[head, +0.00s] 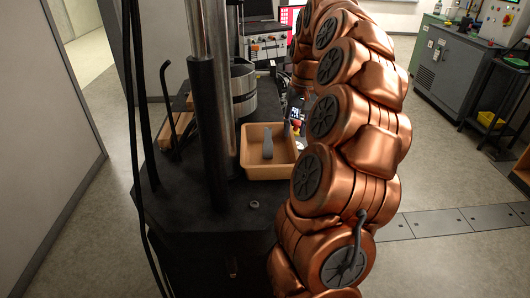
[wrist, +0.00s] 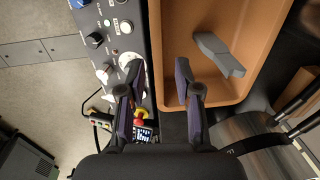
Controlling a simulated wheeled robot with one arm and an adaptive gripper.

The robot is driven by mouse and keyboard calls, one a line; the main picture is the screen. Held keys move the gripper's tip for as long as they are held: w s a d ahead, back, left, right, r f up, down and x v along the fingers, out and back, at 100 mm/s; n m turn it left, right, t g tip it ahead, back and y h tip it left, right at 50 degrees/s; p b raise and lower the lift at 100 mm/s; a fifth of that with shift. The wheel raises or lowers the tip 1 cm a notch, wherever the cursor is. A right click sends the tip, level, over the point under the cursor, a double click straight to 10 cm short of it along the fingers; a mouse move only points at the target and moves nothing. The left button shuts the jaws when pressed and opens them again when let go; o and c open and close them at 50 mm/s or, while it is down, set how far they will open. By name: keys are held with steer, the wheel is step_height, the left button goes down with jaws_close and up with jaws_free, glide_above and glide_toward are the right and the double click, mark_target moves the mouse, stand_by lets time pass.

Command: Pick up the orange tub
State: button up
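The orange tub (head: 270,173) stands on a black surface left of my copper arm in the head view. A grey angular piece (head: 267,143) lies inside it. In the wrist view the tub (wrist: 200,18) fills the upper middle, with the grey piece (wrist: 218,52) on its floor. My gripper (wrist: 160,78) is open and empty, with two dark fingers apart. In the picture the tub's left wall lies between the fingertips, the right one over the tub's inside. I cannot tell whether they reach down to the wall. The gripper is mostly hidden behind my arm in the head view.
A control panel (wrist: 112,30) with knobs and a red button is close beside the tub's left wall in the wrist view. A metal cylinder (head: 243,90) stands behind the tub, and a thick metal column (head: 219,110) left of it. A small nut (head: 255,205) lies in front.

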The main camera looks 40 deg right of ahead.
mark_target(290, 148)
steer(key=shift+a+f, duration=0.15)
steer(key=shift+f, duration=0.8)
steer(key=shift+w+a+f+p, duration=0.15)
steer(key=shift+f+p, duration=0.2)
steer(key=shift+f, duration=0.6)
steer(key=shift+w+d+f+p, duration=0.1)
steer(key=shift+f+p, duration=0.25)
steer(key=shift+f, duration=0.55)
steer(key=shift+w+a+f+p, duration=0.15)
steer(key=shift+f+p, duration=0.2)
steer(key=shift+f, duration=0.6)
steer(key=shift+d, duration=0.1)
steer(key=shift+c, duration=0.2)
jaws_close()
